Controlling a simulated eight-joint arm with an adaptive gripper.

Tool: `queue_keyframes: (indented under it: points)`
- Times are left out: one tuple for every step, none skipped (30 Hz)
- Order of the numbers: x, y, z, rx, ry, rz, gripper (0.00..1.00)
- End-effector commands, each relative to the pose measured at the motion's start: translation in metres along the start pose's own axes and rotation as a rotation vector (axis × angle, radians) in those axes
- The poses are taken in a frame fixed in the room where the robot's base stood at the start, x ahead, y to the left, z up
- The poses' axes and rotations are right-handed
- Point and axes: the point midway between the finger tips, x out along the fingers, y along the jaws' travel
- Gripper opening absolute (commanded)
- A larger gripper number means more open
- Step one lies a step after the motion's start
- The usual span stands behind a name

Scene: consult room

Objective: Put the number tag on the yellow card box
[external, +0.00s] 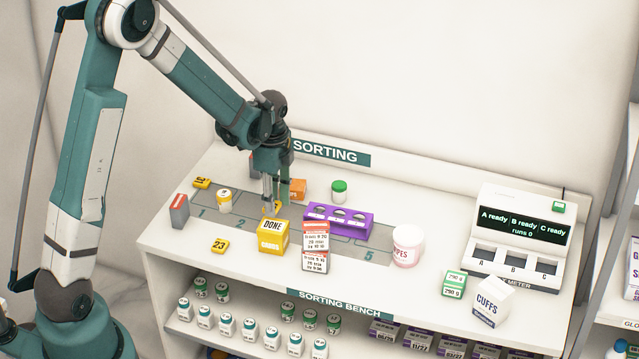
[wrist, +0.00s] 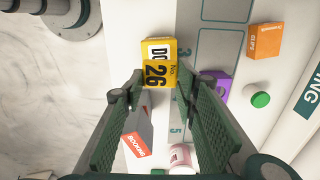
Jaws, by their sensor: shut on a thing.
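The yellow card box (external: 272,238), marked DONE, stands on the bench near its front edge. It also shows in the wrist view (wrist: 154,44), just beyond my fingertips. My gripper (external: 270,207) is shut on a yellow number tag (external: 278,207), mostly hidden by the fingers and box in the external view. In the wrist view the tag (wrist: 160,74) reads No. 26 and sits between the fingertips, overlapping the box in the picture. In the external view the gripper is just behind the box's top; I cannot tell whether tag and box touch.
Other yellow tags (external: 220,246) (external: 201,183) lie on the bench. An orange box (external: 297,188) and green-capped jar (external: 339,191) stand farther back. A wipes tub (external: 407,247) stands right.

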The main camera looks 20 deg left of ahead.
Motion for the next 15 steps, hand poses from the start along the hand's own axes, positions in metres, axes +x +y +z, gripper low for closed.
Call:
queue_keyframes:
  points:
    - [0.0044,-0.0001,0.0000,0.000,0.000,0.000,0.22]
    - [0.0062,-0.0003,-0.0001,0.000,0.000,0.000,0.22]
    - [0.0081,-0.0003,-0.0001,0.000,0.000,0.000,0.22]
    - [0.0092,-0.0003,-0.0001,0.000,0.000,0.000,0.22]
    - [0.0100,-0.0002,-0.0001,0.000,0.000,0.000,0.22]
    - [0.0107,-0.0001,0.0000,0.000,0.000,0.000,0.22]
    - [0.0110,-0.0001,0.0000,0.000,0.000,0.000,0.22]
    - [0.0112,0.0000,0.0000,0.000,0.000,0.000,0.22]
    - [0.0112,0.0000,0.0000,0.000,0.000,0.000,0.22]
    - [0.0112,0.0000,0.0000,0.000,0.000,0.000,0.22]
    - [0.0111,0.0001,0.0000,0.000,0.000,0.000,0.22]
    - [0.0111,0.0000,0.0000,0.000,0.000,0.000,0.22]
    - [0.0111,0.0000,0.0000,0.000,0.000,0.000,0.22]
    - [0.0111,0.0000,0.0000,0.000,0.000,0.000,0.22]
    - [0.0112,0.0000,0.0000,0.000,0.000,0.000,0.22]
